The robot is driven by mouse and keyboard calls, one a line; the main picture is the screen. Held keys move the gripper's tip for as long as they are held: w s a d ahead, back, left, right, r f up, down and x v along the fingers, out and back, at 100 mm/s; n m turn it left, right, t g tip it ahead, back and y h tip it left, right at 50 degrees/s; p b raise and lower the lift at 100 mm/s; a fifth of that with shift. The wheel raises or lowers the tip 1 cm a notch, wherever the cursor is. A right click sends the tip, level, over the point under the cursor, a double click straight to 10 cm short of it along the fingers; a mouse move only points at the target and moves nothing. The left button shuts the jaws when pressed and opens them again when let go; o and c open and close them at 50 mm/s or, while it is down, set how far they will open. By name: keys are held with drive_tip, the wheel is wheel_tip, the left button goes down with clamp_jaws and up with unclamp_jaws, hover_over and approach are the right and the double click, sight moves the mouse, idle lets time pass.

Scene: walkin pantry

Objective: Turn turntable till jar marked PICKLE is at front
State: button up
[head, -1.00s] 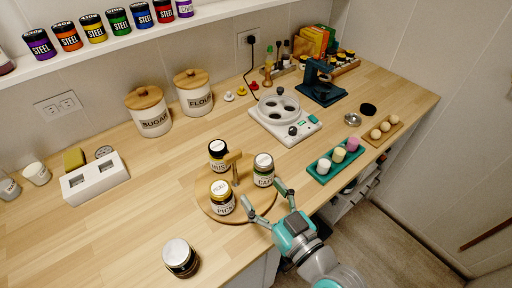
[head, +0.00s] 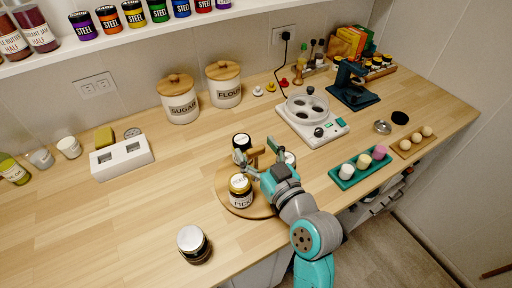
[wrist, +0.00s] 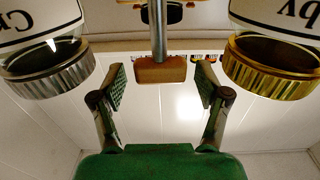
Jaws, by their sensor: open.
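The round wooden turntable (head: 232,205) stands near the counter's front edge. The jar marked PICK… (head: 240,191), gold-lidded, sits at its front left in the head view; its gold lid shows at right in the wrist view (wrist: 272,68). A black-lidded jar (head: 242,142) stands at the back. A silver-lidded jar (head: 291,158) at the right is mostly hidden by my arm; its lid is at left in the wrist view (wrist: 48,72). My gripper (head: 259,157) is open between the jars, its fingers on either side of the central wooden handle (wrist: 160,70), without visible contact.
A dark jar with a silver lid (head: 194,244) stands left of the turntable near the front edge. A teal tray (head: 346,182) is to the right, a white appliance (head: 312,136) behind. Canisters (head: 179,100) stand by the wall.

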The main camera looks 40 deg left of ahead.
drive_tip(key=shift+w+a, duration=0.1)
drive_tip(key=shift+a, duration=0.2)
clamp_jaws()
drive_tip(key=shift+n+g+y, duration=0.4)
drive_tip(key=shift+n+g, duration=0.3)
drive_tip(key=shift+g, duration=0.4)
drive_tip(key=shift+n+g+y, duration=0.2)
drive_tip(key=shift+n+g, duration=0.95)
drive_tip(key=shift+g, duration=0.6)
drive_tip(key=shift+n+g+y, duration=0.2)
drive_tip(key=shift+n+g, duration=0.95)
drive_tip(key=shift+g, duration=0.6)
drive_tip(key=shift+n+g+h, duration=0.55)
drive_tip(key=shift+n+g, duration=0.6)
drive_tip(key=shift+g, duration=0.6)
drive_tip(key=shift+n+g+h, duration=0.55)
drive_tip(key=shift+n+g, duration=0.6)
drive_tip(key=shift+g, duration=0.6)
drive_tip(key=shift+n+g+h, duration=0.5)
drive_tip(key=shift+n+g, duration=0.1)
drive_tip(key=shift+g, duration=0.2)
